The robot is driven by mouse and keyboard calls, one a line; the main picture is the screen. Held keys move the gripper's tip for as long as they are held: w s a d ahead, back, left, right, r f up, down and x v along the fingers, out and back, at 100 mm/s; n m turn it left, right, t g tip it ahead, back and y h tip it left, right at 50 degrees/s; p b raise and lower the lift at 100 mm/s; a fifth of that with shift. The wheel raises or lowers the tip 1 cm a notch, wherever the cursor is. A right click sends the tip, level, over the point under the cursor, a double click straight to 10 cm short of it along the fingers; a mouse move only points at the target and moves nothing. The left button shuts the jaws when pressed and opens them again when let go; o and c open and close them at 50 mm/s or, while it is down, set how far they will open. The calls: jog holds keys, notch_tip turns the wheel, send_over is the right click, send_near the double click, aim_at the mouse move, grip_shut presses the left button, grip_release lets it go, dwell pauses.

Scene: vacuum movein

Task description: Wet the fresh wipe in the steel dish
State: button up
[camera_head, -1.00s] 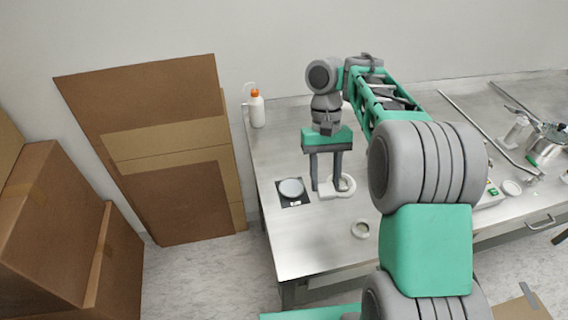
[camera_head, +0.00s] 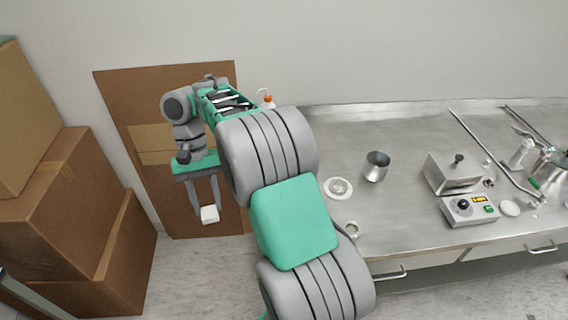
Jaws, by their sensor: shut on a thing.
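My gripper (camera_head: 207,205) is at the left, off the table's left side, pointing down with the cardboard behind it. It is shut on a small white folded thing (camera_head: 210,215), which looks like the wipe and hangs at the fingertips. A round white plate with a shiny metal middle (camera_head: 338,187) lies on the table, right of my arm. It may be the steel dish, but I cannot tell for sure. A small round cup (camera_head: 352,229) is near the table's front edge, partly beside my arm. My gripper is well to the left of both.
A steel beaker (camera_head: 376,166) stands on the steel table (camera_head: 400,130). A metal box (camera_head: 454,172) and a control unit with a lit display (camera_head: 470,210) are farther right. An orange-capped bottle (camera_head: 268,101) is partly hidden behind my arm. Cardboard boxes (camera_head: 40,210) stand at the left.

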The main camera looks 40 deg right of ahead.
jog(key=s+d+f+m+t+p, duration=0.1)
jog(key=d+f+m+t+p, duration=0.2)
jog(key=d+m, duration=1.1)
jog(key=s+d+f+m+t+p, duration=0.15)
jog(key=d+m+t+p, duration=0.25)
jog(key=d+m, duration=0.95)
jog(key=f+b, duration=0.2)
jog(key=d+f+n+b, duration=0.1)
jog(key=f+b, duration=0.1)
jog(key=d+f+n+b, duration=0.1)
jog(key=f+b, duration=0.1)
jog(key=b, duration=0.1)
jog(key=shift+w+f+y, duration=0.1)
jog(key=shift+w+y, duration=0.3)
jog(key=shift+f, duration=0.5)
notch_tip(320, 180, up, 7)
jog(key=p, duration=0.7)
jog(key=shift+t, duration=0.3)
